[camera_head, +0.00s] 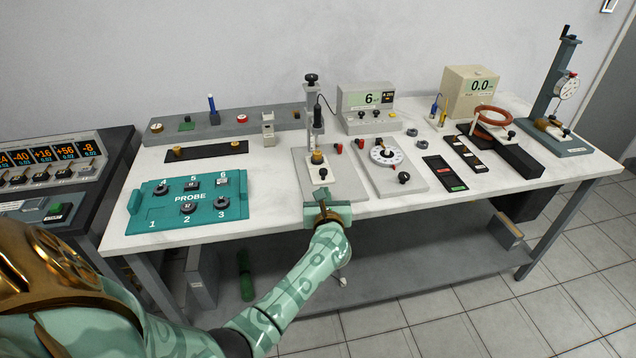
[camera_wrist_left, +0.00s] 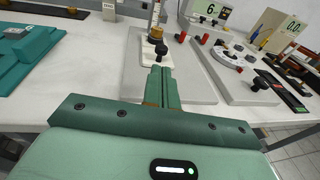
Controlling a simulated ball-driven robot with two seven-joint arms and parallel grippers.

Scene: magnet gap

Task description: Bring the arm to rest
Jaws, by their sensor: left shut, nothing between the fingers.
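My left arm reaches in from the lower left, and its gripper (camera_head: 322,196) is at the front edge of the white bench, in front of the grey stand base (camera_head: 346,187). In the left wrist view the gripper's two green fingers (camera_wrist_left: 160,75) are together with nothing between them. They point at the foot of the stand, where a brass piece (camera_wrist_left: 155,32) and a dark knob (camera_wrist_left: 161,49) show. Whether the fingers touch the base I cannot tell. My right gripper is not in view.
A teal PROBE tray (camera_head: 240,207) with several dark pieces lies to the left. A dial plate (camera_head: 412,180) sits right of the stand, and a meter reading 6 (camera_head: 352,98) behind. A lower shelf (camera_head: 400,240) is under the bench. Bare bench top lies between tray and stand.

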